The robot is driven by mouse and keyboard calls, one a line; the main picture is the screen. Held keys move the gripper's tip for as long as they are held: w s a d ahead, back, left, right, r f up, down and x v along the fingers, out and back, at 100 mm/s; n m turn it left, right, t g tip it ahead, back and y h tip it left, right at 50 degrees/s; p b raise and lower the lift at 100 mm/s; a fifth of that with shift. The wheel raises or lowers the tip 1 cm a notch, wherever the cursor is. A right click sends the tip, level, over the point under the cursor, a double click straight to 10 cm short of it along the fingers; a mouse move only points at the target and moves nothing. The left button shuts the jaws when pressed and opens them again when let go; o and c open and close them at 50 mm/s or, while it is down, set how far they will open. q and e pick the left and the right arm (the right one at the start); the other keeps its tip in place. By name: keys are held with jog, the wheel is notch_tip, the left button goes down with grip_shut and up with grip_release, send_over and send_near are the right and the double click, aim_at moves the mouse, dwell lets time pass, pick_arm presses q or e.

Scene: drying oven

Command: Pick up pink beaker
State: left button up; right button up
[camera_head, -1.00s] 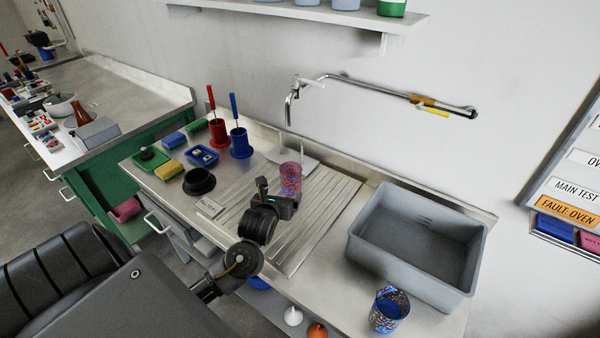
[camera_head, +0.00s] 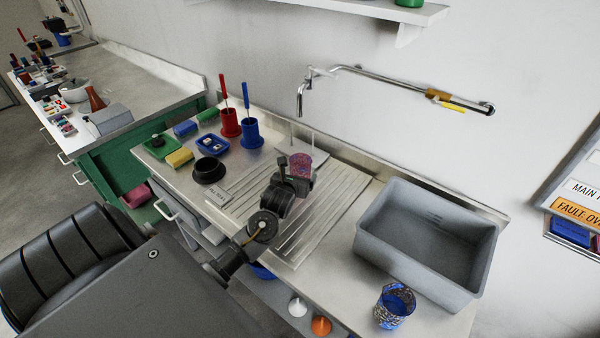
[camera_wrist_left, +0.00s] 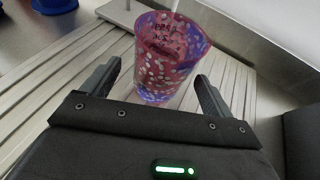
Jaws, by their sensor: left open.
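The pink beaker (camera_head: 300,164) is patterned in pink and purple and stands upright on the ribbed drainboard (camera_head: 338,205). In the left wrist view the pink beaker (camera_wrist_left: 168,62) is ahead of my left gripper (camera_wrist_left: 157,85), its lower part between the two open fingers. Clear gaps show between the beaker and both fingers. In the head view my left gripper (camera_head: 294,172) covers the beaker's lower part. My right gripper is not in view.
A grey basin (camera_head: 428,240) stands right of the drainboard, with a blue patterned beaker (camera_head: 394,306) in front of it. Red (camera_head: 230,123) and blue (camera_head: 245,134) holders with upright handles and a black bowl (camera_head: 208,170) stand to the left. A tap (camera_head: 302,98) hangs behind.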

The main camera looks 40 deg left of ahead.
aim_at(303, 165)
pick_arm(q)
jog(key=shift+x, duration=1.9)
jog(key=shift+d+f, duration=0.1)
jog(key=c, duration=1.2)
jog(key=shift+r, duration=1.1)
jog(key=shift+s+d+r+p, duration=1.15)
jog(key=shift+s+r+p, duration=0.65)
jog(key=shift+s, duration=0.2)
jog(key=shift+s+d+r+p, duration=1.15)
jog(key=shift+s+r+p, duration=0.65)
jog(key=shift+s, duration=0.2)
jog(key=shift+s+d+r+p, duration=1.15)
jog(key=shift+s+r+p, duration=0.6)
jog(key=shift+s, duration=0.25)
